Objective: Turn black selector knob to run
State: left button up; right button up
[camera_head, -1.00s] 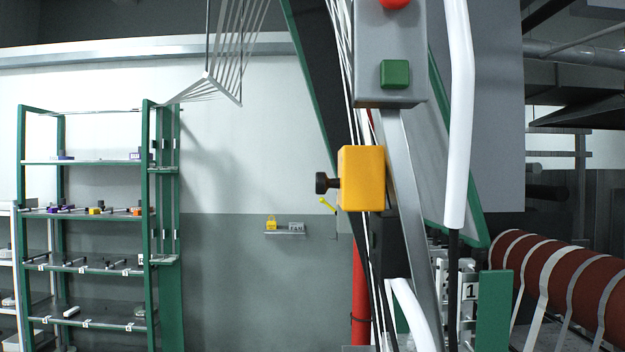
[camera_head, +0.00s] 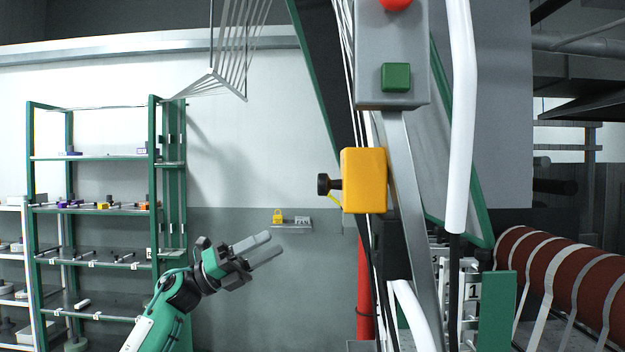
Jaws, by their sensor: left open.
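The black selector knob (camera_head: 325,184) sticks out from the left side of a yellow box (camera_head: 364,181) on the machine frame. Which position the knob is turned to cannot be made out. My left gripper (camera_head: 266,249) is open and empty. It is below and to the left of the knob, apart from it, with its two fingers pointing right and slightly up. My right gripper is not in view.
A grey control box (camera_head: 392,55) with a green button (camera_head: 396,77) and a red button (camera_head: 397,3) hangs above the yellow box. A green shelf rack (camera_head: 154,185) stands at left. A small wall shelf (camera_head: 293,227) is behind. A red roll (camera_head: 570,270) lies at right.

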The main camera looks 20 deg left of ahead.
pick_arm(q)
jog(key=s+r+m+g+y, duration=0.1)
jog(key=s+r+m+g, duration=0.3)
jog(key=s+r+m, duration=0.3)
jog(key=m+y, duration=0.3)
send_near(324, 184)
jog(key=w+p+x, duration=0.1)
jog(key=p+x, duration=0.4)
jog(key=x, duration=0.3)
jog(key=shift+w, duration=0.3)
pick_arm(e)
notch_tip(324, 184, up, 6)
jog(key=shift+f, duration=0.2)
pick_arm(q)
jog(key=shift+a, duration=0.15)
jog(key=c, duration=0.9)
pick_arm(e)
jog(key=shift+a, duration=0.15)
